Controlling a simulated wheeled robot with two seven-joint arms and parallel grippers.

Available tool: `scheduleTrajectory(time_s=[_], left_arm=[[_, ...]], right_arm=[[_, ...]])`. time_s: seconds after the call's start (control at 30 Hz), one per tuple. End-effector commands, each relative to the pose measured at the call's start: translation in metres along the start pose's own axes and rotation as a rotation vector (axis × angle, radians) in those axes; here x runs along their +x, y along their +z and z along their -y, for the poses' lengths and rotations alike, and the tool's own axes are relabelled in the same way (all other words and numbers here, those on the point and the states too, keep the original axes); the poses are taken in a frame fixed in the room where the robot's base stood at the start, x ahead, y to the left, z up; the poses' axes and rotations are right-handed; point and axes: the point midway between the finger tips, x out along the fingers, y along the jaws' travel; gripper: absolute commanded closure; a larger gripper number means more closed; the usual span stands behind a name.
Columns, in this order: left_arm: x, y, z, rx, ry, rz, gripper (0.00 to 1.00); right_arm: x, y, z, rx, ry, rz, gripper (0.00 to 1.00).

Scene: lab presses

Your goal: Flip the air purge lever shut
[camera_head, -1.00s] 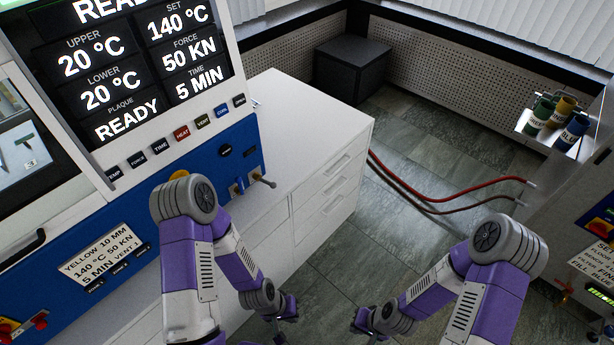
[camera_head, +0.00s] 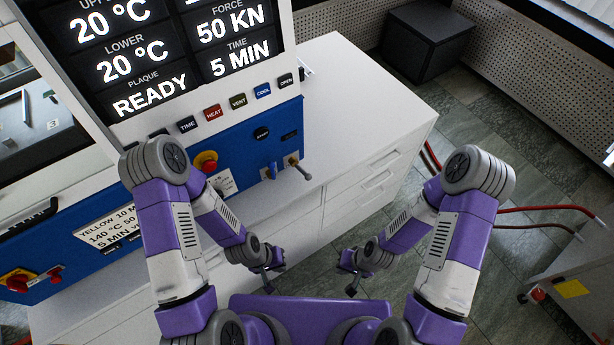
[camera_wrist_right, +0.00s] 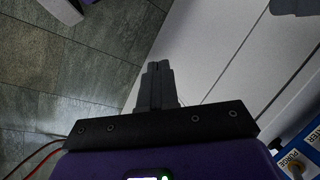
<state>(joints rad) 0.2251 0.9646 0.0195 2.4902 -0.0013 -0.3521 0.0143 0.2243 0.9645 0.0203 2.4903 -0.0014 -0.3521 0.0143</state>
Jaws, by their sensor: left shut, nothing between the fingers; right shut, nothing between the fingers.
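Two small levers stick out of the blue panel of the press in the head view. One is a blue lever (camera_head: 272,170), and to its right is a grey lever (camera_head: 302,171) pointing down to the right. Their labels are too small to read there. In the right wrist view a purge label (camera_wrist_right: 291,160) and a brass fitting show on a blue panel at the lower right corner. My left gripper (camera_head: 269,284) is shut and empty, below and apart from the levers. My right gripper (camera_head: 351,287) is shut and empty, lower right of them; its closed fingers (camera_wrist_right: 156,75) show in the wrist view.
A white drawer cabinet (camera_head: 372,105) stands right of the panel, its top clear. A red emergency button (camera_head: 207,163) is left of the levers. Red hoses (camera_head: 545,210) run at the right. A dark box (camera_head: 428,42) stands at the back. Floor is open between.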

Motion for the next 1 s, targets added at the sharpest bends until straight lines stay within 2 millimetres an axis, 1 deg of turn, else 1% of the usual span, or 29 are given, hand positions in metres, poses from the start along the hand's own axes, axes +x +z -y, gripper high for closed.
scheduleTrajectory(time_s=[0.23, 0.27, 0.37, 0.47, 0.53, 0.57, 0.6, 0.67, 0.7, 0.77, 0.8, 0.83, 0.87, 0.9, 0.97, 1.0], left_arm=[[0.000, 0.000, 0.000, 0.001, 0.000, 0.001, 1.00], [0.001, 0.000, 0.000, 0.001, 0.000, 0.001, 1.00], [0.006, 0.000, 0.002, 0.001, 0.000, 0.000, 1.00], [0.016, -0.001, 0.006, 0.001, 0.000, 0.000, 1.00], [0.025, -0.001, 0.009, 0.001, 0.000, 0.000, 1.00], [0.029, -0.001, 0.011, 0.000, 0.000, 0.000, 1.00], [0.034, -0.001, 0.013, 0.001, 0.000, 0.000, 1.00], [0.042, -0.002, 0.016, 0.000, 0.000, 0.000, 1.00], [0.047, -0.002, 0.018, 0.000, 0.000, 0.000, 1.00], [0.055, -0.002, 0.020, 0.000, 0.000, 0.000, 1.00], [0.060, -0.003, 0.022, 0.000, 0.000, 0.000, 1.00], [0.064, -0.003, 0.024, 0.000, 0.000, 0.000, 1.00], [0.067, -0.003, 0.025, 0.000, 0.000, 0.000, 1.00], [0.072, -0.003, 0.027, 0.000, 0.000, 0.000, 1.00], [0.078, -0.003, 0.029, 0.000, 0.000, 0.000, 1.00], [0.082, -0.003, 0.031, 0.000, 0.000, 0.001, 1.00]], right_arm=[[0.001, 0.001, -0.001, 0.007, 0.001, 0.004, 1.00], [0.002, 0.001, -0.002, 0.019, 0.002, 0.009, 1.00], [0.012, 0.004, -0.006, 0.126, 0.005, 0.058, 1.00], [0.031, 0.010, -0.011, 0.365, 0.008, 0.168, 1.00], [0.046, 0.015, -0.009, 0.600, 0.002, 0.281, 1.00], [0.052, 0.016, -0.006, 0.712, -0.004, 0.337, 1.00], [0.058, 0.016, -0.001, 0.865, -0.016, 0.418, 1.00], [0.065, 0.013, 0.011, 1.089, -0.041, 0.550, 1.00], [0.066, 0.007, 0.021, 1.231, -0.063, 0.645, 1.00], [0.066, -0.005, 0.036, 1.432, -0.104, 0.800, 1.00], [0.063, -0.018, 0.045, 1.557, -0.136, 0.911, 1.00], [0.060, -0.028, 0.051, 1.643, -0.163, 1.000, 1.00], [0.056, -0.040, 0.056, 1.721, -0.192, 1.091, 1.00], [0.049, -0.057, 0.062, 1.813, -0.233, 1.219, 1.00], [0.036, -0.085, 0.065, 1.916, -0.297, 1.411, 1.00], [0.026, -0.103, 0.064, 1.961, -0.340, 1.535, 1.00]])
